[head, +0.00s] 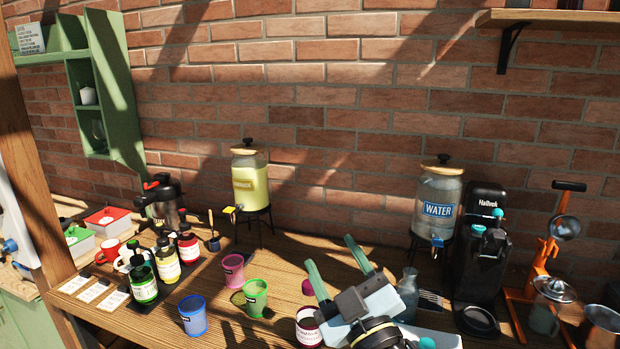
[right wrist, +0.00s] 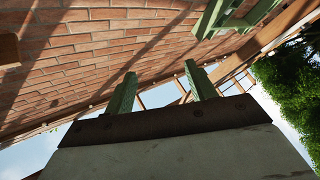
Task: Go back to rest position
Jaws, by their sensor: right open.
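My right gripper (head: 330,252) is raised above the wooden table in the head view. Its two green fingers are spread apart with nothing between them. In the right wrist view the open fingers (right wrist: 160,70) point toward the brick wall (right wrist: 80,65) and sky, and nothing is held.
Pink (head: 233,270), green (head: 255,297) and blue (head: 193,315) cups stand left of my right gripper. A glass bottle (head: 408,292) stands close to its right. A water dispenser (head: 437,190) and black coffee machine (head: 484,255) stand behind right. A lemonade dispenser (head: 250,190) stands behind left.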

